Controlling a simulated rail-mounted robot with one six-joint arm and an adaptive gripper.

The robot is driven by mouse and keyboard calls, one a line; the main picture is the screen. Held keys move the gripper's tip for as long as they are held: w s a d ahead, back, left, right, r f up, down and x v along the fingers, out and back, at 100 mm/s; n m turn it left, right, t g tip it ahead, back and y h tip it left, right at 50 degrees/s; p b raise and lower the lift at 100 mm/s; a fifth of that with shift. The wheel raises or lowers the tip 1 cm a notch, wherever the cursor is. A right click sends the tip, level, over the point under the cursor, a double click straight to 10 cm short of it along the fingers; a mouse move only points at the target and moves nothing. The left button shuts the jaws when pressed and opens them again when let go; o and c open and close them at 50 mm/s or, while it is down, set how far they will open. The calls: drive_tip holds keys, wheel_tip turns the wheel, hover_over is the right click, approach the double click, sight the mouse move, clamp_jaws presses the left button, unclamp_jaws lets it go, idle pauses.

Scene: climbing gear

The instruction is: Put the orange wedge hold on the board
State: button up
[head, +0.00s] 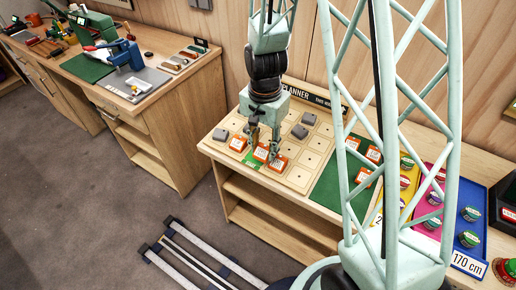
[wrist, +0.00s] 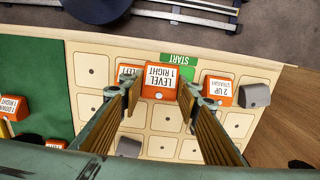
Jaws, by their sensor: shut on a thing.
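An orange wedge hold (wrist: 162,82) labelled LEVEL 1 RIGHT sits between the fingers of my gripper (wrist: 163,92) in the wrist view. My gripper is shut on it, low over the front row of the pale wooden planner board (wrist: 93,70). In the head view my gripper (head: 264,146) points down at the board (head: 300,178), with the same hold (head: 261,153) between its fingertips. I cannot tell whether the hold touches the board. Another orange hold (wrist: 219,86) lies to its right in the wrist view, and one (wrist: 125,69) to its left is partly hidden by a finger.
The green START strip (wrist: 178,59) is at the board's front edge. Grey wedges (wrist: 256,96) sit on some squares. A green mat (head: 328,190) with more orange holds adjoins the board. Colored trays (head: 470,215) with round pieces stand farther right. Several squares are bare.

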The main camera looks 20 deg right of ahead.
sight(258, 149)
drive_tip(key=shift+w+a+f, duration=0.1)
drive_tip(key=shift+w+a, duration=0.1)
drive_tip(key=shift+w, duration=1.15)
drive_tip(key=shift+w+a, duration=0.1)
drive_tip(key=shift+w, duration=0.4)
drive_tip(key=shift+f, duration=1.8)
drive_tip(key=shift+f+b, duration=0.15)
drive_tip(key=shift+b, duration=0.25)
drive_tip(key=o, duration=0.4)
drive_tip(key=shift+o, duration=0.8)
